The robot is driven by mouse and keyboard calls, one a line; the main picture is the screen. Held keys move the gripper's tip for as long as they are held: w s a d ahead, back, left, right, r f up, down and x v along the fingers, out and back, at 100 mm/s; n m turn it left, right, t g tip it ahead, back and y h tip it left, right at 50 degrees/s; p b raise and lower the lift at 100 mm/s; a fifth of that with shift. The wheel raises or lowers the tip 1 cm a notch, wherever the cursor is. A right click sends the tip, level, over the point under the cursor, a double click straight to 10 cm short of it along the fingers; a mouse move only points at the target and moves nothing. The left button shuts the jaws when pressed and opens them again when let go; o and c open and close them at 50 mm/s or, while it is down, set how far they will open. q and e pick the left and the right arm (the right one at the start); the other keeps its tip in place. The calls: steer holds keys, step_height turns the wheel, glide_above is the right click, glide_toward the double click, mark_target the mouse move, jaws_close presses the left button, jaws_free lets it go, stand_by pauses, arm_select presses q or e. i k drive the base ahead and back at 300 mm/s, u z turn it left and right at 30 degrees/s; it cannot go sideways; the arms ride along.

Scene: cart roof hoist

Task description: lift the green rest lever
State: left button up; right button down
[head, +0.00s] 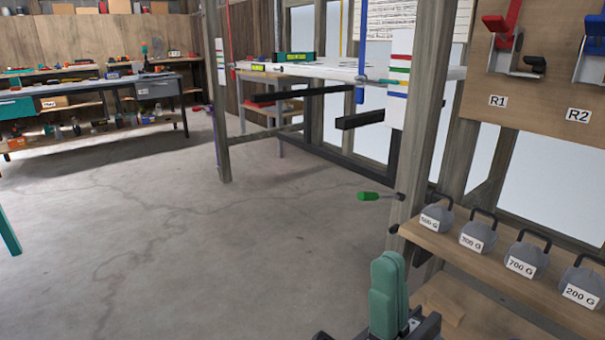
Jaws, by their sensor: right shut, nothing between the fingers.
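The green rest lever (368,196) is a short green handle on a thin dark rod. It sticks out to the left from a wooden post (412,160) at mid-height, roughly level. My right gripper (390,262) is at the bottom of the head view, with its teal fingers pointing up and closed together. It is empty and appears below the lever in the picture, apart from it. My left gripper is not in view.
A shelf (425,236) at the right holds several labelled grey weights (478,237). Above it a board (540,95) carries a red lever (500,24) and a blue lever (594,42). A white platform (345,68) stands behind. The concrete floor (230,250) left of the post is clear.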

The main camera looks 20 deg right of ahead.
mark_target(363, 195)
steer(key=z, duration=0.4)
steer(key=i, duration=1.25)
steer(key=z, duration=1.4)
steer(key=i, duration=0.25)
steer(key=z, duration=0.05)
